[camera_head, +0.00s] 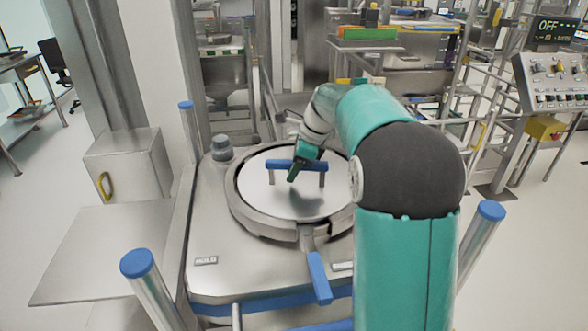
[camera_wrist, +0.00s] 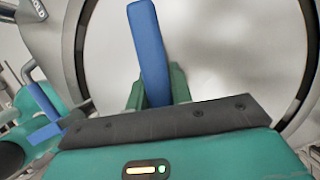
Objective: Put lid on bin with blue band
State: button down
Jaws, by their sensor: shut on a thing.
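A round pale metal lid (camera_head: 265,195) with a raised blue bar handle (camera_head: 280,165) lies over the round opening of a steel bin (camera_head: 215,270) with a blue band (camera_head: 240,302) low on its front. The lid appears level inside the bin's thick rim ring (camera_head: 250,226); I cannot tell whether it is fully seated. My gripper (camera_head: 299,168) is over the lid, shut on its handle. In the wrist view, the blue handle (camera_wrist: 148,45) runs between the green fingers of my gripper (camera_wrist: 157,88). My arm hides the bin's right side.
A blue-tipped lever (camera_head: 319,277) sticks out at the rim's front. Blue-capped posts (camera_head: 137,263) stand around the bin. A steel box (camera_head: 125,165) and flat shelf (camera_head: 105,250) are at left. A control panel (camera_head: 555,80) reads OFF at right.

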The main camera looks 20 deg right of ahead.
jog(key=shift+r, duration=0.2)
jog(key=c, duration=1.2)
grip_release()
jog(key=shift+o, duration=0.2)
jog(key=shift+f, duration=0.25)
jog(key=v, duration=1.4)
jog(key=shift+a, duration=0.15)
